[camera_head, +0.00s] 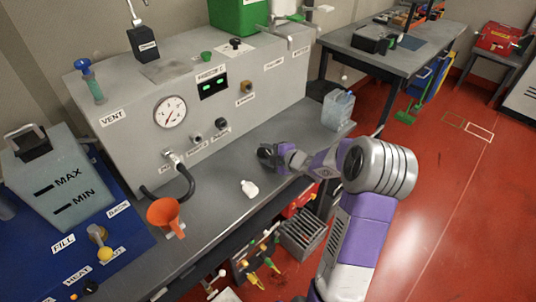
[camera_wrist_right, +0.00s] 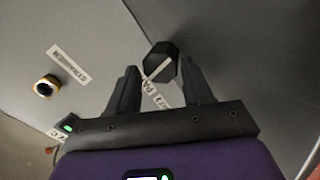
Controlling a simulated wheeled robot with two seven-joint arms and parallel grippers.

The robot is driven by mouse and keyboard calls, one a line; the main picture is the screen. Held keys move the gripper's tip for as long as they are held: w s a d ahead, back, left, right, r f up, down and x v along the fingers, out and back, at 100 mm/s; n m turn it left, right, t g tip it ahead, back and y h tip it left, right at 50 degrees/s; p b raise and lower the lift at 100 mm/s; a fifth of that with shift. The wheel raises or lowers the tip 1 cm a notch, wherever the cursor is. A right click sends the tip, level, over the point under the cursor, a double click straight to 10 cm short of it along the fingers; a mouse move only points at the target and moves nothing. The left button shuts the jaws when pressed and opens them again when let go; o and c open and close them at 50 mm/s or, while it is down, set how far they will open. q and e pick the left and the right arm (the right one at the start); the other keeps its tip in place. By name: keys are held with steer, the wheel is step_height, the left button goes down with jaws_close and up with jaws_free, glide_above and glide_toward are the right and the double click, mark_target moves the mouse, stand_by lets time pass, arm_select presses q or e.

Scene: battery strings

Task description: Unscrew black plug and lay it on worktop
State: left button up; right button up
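My right gripper (camera_head: 265,153) is low over the worktop (camera_head: 228,222), in front of the grey panel. My left gripper is not in view.
The grey panel (camera_head: 125,140) carries a gauge (camera_head: 170,111) and a brass fitting (camera_head: 246,87). A small white bottle (camera_head: 250,188), an orange funnel (camera_head: 165,214) and a clear jug (camera_head: 338,110) are on or by the worktop. Bare worktop lies around the bottle.

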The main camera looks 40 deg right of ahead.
steer(key=shift+s+a+f, duration=0.15)
steer(key=shift+s+f, duration=0.1)
steer(key=shift+f, duration=0.4)
steer(key=shift+s, duration=0.1)
steer(key=shift+s+r, duration=0.2)
steer(key=p+v, duration=0.1)
steer(key=v, duration=0.5)
steer(key=shift+w+d+r+p, duration=0.2)
steer(key=shift+w+r+p, duration=0.05)
steer(key=shift+r+p, duration=0.1)
steer(key=shift+s+r, duration=0.35)
steer(key=shift+s, duration=0.15)
